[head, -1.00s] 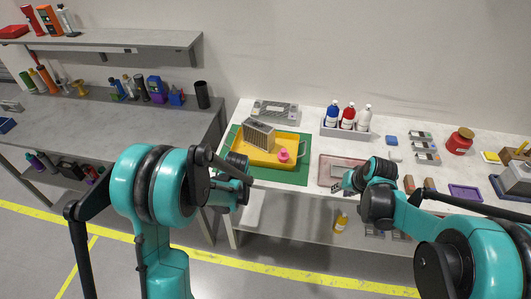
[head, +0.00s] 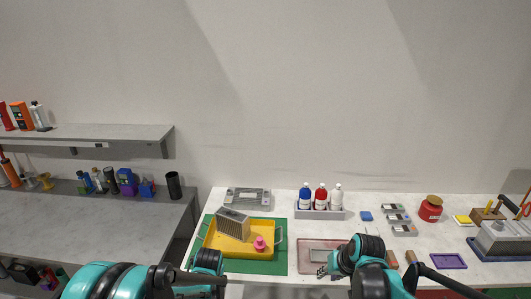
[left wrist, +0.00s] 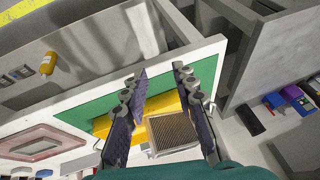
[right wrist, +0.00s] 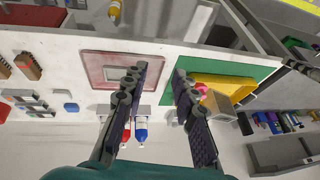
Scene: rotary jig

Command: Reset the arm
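My left gripper shows in the left wrist view (left wrist: 160,78) with its two dark fingers apart and nothing between them. In the head view only part of the left wrist shows, in front of the green mat (head: 271,266), and its fingertips are not clear. My right gripper (head: 322,271) is at the front edge of the white table, by the pink-framed tray (head: 308,246). In the right wrist view (right wrist: 160,76) its fingers are apart and empty. Both arms are bent, with their links low in the head view.
A yellow tray (head: 222,240) on the mat holds a grey finned block (head: 233,222) and a pink knobbed part (head: 259,243). A bottle rack (head: 318,213) stands behind. A red jar (head: 430,208) and a purple tray (head: 449,261) are at right. A grey bench (head: 90,222) is at left.

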